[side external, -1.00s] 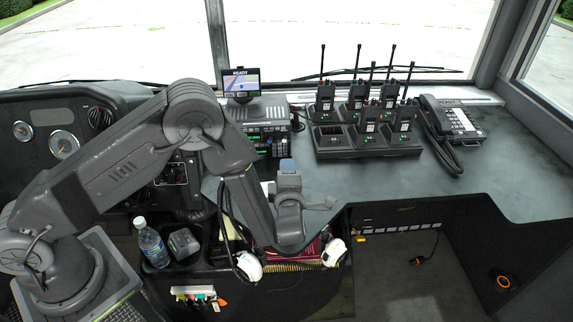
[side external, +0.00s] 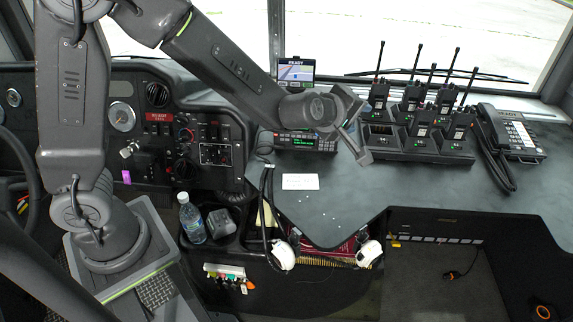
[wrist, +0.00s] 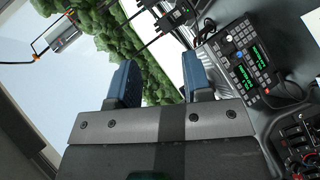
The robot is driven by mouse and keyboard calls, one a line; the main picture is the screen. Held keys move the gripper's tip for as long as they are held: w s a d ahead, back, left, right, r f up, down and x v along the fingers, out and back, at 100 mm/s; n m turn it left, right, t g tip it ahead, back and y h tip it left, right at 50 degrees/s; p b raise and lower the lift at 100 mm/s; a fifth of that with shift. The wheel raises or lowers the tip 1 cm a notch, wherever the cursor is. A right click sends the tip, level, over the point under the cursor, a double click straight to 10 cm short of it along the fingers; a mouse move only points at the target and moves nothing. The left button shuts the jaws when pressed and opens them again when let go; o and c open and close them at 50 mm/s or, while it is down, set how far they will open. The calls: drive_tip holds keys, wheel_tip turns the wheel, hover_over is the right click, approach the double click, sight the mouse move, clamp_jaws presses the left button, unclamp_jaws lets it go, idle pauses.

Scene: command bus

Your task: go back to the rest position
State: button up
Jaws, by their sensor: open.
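My gripper (side external: 357,135) is raised above the dark counter, in front of the radio unit and left of the radio charger. In the wrist view its two blue fingers stand well apart, with a clear gap between them (wrist: 160,82). The gripper is open and nothing shows between the fingers. My arm reaches up from the left and across to the right, bent high over the dashboard. In the side view the fingertips are small and partly hidden by the gripper body.
The charger (side external: 425,150) holds several handheld radios with tall antennas. A desk phone (side external: 515,135) stands right of it. A screen (side external: 297,71) stands above the radio unit (side external: 305,143). A white card (side external: 300,181) lies on the counter (side external: 345,205). A water bottle (side external: 192,220) stands lower left.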

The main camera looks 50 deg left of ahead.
drive_tip(key=s+r+m+g+h, duration=0.1)
drive_tip(key=s+r+m+h, duration=0.2)
drive_tip(key=s+r+m, duration=0.2)
drive_tip(key=s+a+m+g+y, duration=0.1)
drive_tip(key=s+a+m+g, duration=0.2)
drive_tip(key=s, duration=0.9)
drive_tip(key=s+a+m+g, duration=0.3)
drive_tip(key=s+a+m, duration=0.2)
drive_tip(key=s+m, duration=0.3)
drive_tip(key=s, duration=0.4)
drive_tip(key=shift+s+r+y, duration=0.15)
drive_tip(key=shift+r+y, duration=0.25)
